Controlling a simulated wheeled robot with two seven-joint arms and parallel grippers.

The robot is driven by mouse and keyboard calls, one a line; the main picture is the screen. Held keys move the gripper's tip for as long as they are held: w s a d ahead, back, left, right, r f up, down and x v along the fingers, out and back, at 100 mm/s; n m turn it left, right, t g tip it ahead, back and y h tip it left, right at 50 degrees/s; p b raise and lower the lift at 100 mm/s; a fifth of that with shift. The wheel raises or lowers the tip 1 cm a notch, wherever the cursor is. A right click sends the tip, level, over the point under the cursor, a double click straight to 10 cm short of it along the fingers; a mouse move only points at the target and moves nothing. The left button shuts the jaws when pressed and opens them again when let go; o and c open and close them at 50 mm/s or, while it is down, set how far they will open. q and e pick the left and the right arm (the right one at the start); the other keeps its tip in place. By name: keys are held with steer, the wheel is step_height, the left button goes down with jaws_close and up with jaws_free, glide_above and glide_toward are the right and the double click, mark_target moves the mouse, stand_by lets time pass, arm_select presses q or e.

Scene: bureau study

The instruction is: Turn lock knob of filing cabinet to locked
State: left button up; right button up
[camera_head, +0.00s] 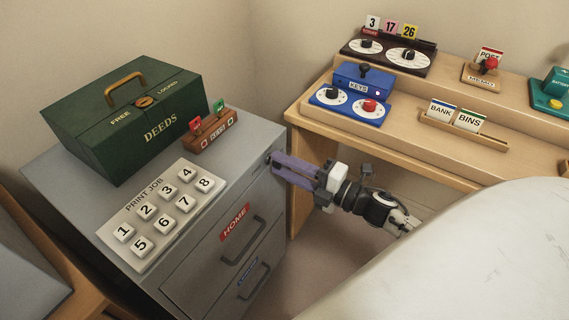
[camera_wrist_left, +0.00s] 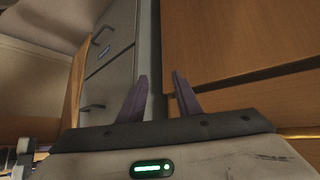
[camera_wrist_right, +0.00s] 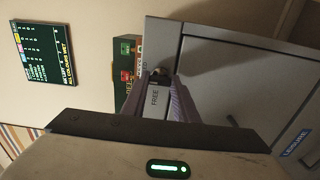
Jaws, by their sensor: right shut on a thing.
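The grey filing cabinet (camera_head: 262,215) stands at the left, with a drawer marked HOME (camera_head: 235,228) on its front. My right gripper (camera_head: 274,164) is at the upper right corner of that front, with its purple fingers reaching in from the right. In the right wrist view, the dark lock knob (camera_wrist_right: 158,73) sits between its fingertips (camera_wrist_right: 161,82), and they are shut on it. A FREE label (camera_wrist_right: 155,99) shows between the fingers; another label is partly hidden. The knob's exact angle cannot be told. My left gripper (camera_wrist_left: 160,76) is open and empty, near drawer fronts.
On the cabinet top are a green DEEDS box (camera_head: 125,125), a small rack with red and green tags (camera_head: 210,131) and a PRINT JOB board (camera_head: 150,238) with numbered keys. A wooden desk (camera_head: 340,135) with dials and signs stands to the right. A pale surface (camera_head: 480,260) fills the lower right.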

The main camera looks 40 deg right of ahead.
steer(key=o, duration=1.1)
steer(key=shift+c, duration=0.2)
steer(key=shift+s, duration=0.1)
steer(key=v, duration=1)
steer(key=shift+p, duration=0.3)
steer(key=s+a+f+m+g+h+p, duration=0.2)
steer(key=s+a+f+m+g+p, duration=0.1)
steer(key=a+m, duration=0.6)
steer(key=s+a+f+m+g+h+p, duration=0.2)
steer(key=s+a+f+m+g+p, duration=0.2)
steer(key=a+m, duration=0.6)
step_height(320, 180, down, 3)
steer(key=s+m, duration=0.1)
steer(key=s, duration=0.2)
steer(key=shift+g, duration=0.4)
